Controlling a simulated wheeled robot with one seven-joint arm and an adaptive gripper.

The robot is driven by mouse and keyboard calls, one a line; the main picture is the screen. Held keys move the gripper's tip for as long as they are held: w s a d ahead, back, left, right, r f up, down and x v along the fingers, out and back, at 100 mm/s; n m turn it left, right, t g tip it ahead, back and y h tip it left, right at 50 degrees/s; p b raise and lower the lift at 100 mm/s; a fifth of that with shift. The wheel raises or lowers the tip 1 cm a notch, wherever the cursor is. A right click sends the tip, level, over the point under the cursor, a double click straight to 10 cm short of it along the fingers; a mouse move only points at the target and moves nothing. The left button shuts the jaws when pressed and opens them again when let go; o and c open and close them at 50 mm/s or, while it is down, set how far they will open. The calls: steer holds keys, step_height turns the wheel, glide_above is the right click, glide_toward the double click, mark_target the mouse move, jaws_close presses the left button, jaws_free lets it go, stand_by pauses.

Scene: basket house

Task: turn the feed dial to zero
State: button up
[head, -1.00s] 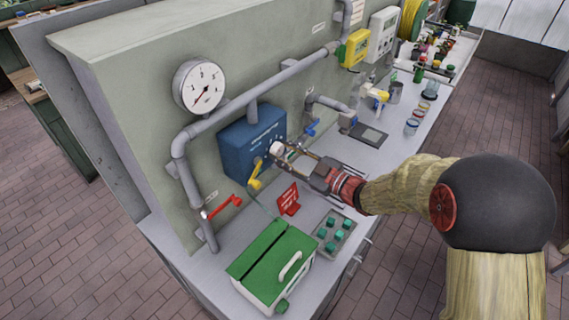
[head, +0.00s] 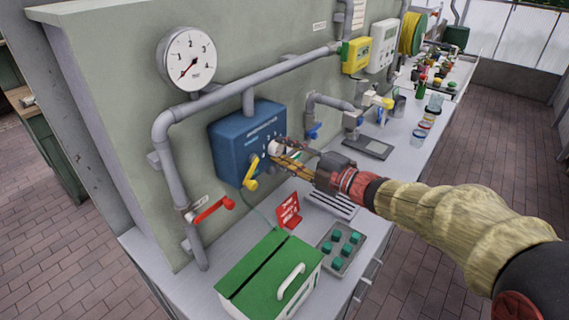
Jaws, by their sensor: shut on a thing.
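The blue feed box (head: 232,150) is mounted on the grey-green wall panel, with pale markings on its front. The white feed dial (head: 277,147) is on the right part of its front face. My gripper (head: 281,152) reaches in from the right and is shut on the dial. The fingers partly cover the dial, so its exact setting cannot be read. A yellow lever (head: 251,175) hangs from the box just left of the gripper, apart from the fingers.
A red-handled valve (head: 214,210) is on the pipe at left, below a round gauge (head: 187,58). A red sign (head: 288,211), a green-lidded box (head: 262,272) and a seedling tray (head: 341,247) stand on the counter below. A blue-handled tap (head: 313,132) is right of the box.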

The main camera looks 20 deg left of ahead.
steer(key=shift+f+n+b, duration=0.15)
steer(key=shift+n+b, duration=0.95)
steer(key=shift+b, duration=0.05)
steer(key=o, duration=1.2)
steer(key=shift+c, duration=0.2)
steer(key=v, duration=1.2)
